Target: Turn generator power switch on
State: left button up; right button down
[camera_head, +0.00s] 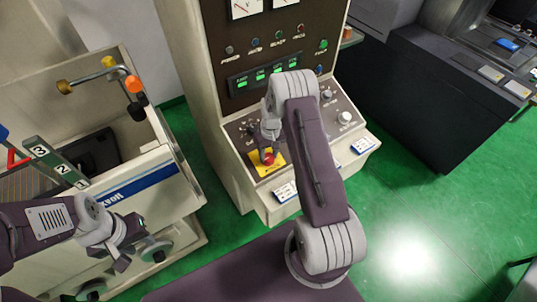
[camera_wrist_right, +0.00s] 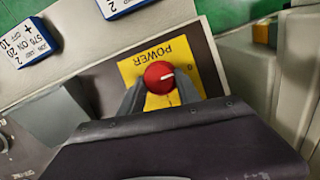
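The generator power switch is a round red knob (camera_wrist_right: 160,77) with a white pointer line, on a yellow plate (camera_wrist_right: 132,68) marked POWER. In the right wrist view the pointer lies roughly toward the right. My right gripper (camera_wrist_right: 160,92) has one finger on each side of the knob, and both appear to touch it. In the head view the red knob (camera_head: 268,158) shows at the lower left of the generator's sloped panel, partly beneath my right gripper (camera_head: 268,140). My left gripper (camera_head: 120,262) is low at the left, away from the generator; its finger opening is unclear.
The generator cabinet (camera_head: 190,60) carries meters, coloured buttons and green displays (camera_head: 267,75) above the sloped panel. A white knob (camera_head: 345,117) is at the panel's right. A cream machine tank (camera_head: 150,185) stands left, a dark machine (camera_head: 430,100) right. Green floor lies between.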

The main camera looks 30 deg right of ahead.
jog(key=m+y+b, duration=0.1)
jog(key=m+b, duration=0.1)
jog(key=m, duration=0.1)
jog(key=shift+d+f, duration=0.1)
jog(key=shift+d, duration=0.1)
jog(key=m+y+b, duration=0.1)
jog(key=m, duration=0.1)
jog(key=m+t+b, duration=0.1)
jog(key=m+b, duration=0.1)
jog(key=m, duration=0.1)
jog(key=shift+s+d+y, duration=0.1)
jog(key=shift+d+y, duration=0.05)
jog(key=shift+y, duration=0.25)
jog(key=m+t+b, duration=0.1)
jog(key=m, duration=0.1)
jog(key=m+b, duration=0.2)
jog(key=m, duration=0.1)
jog(key=shift+s+d+m+t+y+b, duration=0.1)
jog(key=shift+m+t+y+b, duration=0.2)
jog(key=shift+t, duration=0.1)
jog(key=shift+s+m+t+b, duration=0.1)
jog(key=shift+m+t+b, duration=0.6)
jog(key=shift+m+b, duration=0.8)
jog(key=shift+m+p, duration=0.3)
jog(key=shift+m, duration=0.2)
jog(key=shift+r, duration=0.2)
jog(key=c, duration=1)
grip_release()
jog(key=shift+o, duration=0.7)
jog(key=shift+s, duration=0.15)
